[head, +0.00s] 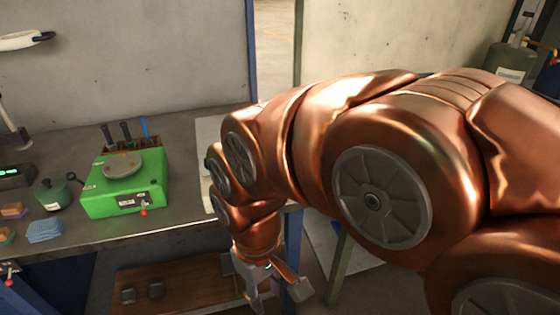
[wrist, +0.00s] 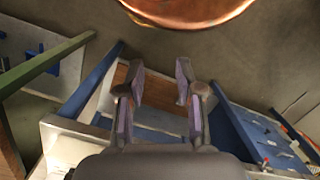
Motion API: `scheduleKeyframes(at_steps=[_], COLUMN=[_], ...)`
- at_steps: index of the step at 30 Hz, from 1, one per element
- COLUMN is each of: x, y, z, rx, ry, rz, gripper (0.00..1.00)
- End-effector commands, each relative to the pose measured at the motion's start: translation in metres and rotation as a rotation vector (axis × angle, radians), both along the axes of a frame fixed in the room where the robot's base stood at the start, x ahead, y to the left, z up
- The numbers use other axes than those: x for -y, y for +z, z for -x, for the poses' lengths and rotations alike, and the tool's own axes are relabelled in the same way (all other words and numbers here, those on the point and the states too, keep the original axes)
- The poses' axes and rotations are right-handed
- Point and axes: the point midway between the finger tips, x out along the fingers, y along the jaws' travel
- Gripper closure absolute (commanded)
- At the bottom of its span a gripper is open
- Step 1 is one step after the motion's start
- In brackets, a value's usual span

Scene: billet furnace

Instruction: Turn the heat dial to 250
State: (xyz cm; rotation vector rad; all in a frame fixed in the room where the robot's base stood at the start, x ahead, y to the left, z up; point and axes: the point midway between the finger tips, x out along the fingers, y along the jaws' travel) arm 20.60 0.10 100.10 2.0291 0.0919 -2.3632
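A green box-shaped unit (head: 125,190) stands on the workbench in the head view, with a round grey plate (head: 122,166) on top. Its front has a small label or display (head: 132,201) and a small red-tipped control (head: 144,211). I cannot tell whether this control is the heat dial, and no number 250 is readable. My gripper (head: 272,291) hangs low in front of the bench edge, right of and below the green unit, apart from it. In the wrist view my gripper (wrist: 159,82) is open, with nothing between its fingers.
The workbench (head: 180,140) also holds a dark green pot (head: 52,195), a blue sponge-like block (head: 45,230) and a black display device (head: 14,176). A wooden lower shelf (head: 185,281) lies beneath. A blue panel (wrist: 265,140) with small red parts shows at right in the wrist view.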

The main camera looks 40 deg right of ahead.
Motion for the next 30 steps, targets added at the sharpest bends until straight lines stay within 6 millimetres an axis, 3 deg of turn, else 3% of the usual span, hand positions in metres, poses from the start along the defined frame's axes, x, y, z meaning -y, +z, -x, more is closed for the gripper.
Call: scheduleKeyframes(at_steps=[7,14,21,25,30], x=[0.008,0.044,0.113,0.159,0.211], y=[0.028,0.051,0.064,0.066,0.066], z=[-0.075,-0.152,-0.220,-0.247,-0.266], rx=[0.055,0.164,0.307,0.385,0.462], ry=[0.229,0.451,0.656,0.754,0.848], rz=[-0.127,-0.232,-0.292,-0.294,-0.277], gripper=[0.65,0.65,0.65,0.65,0.65])
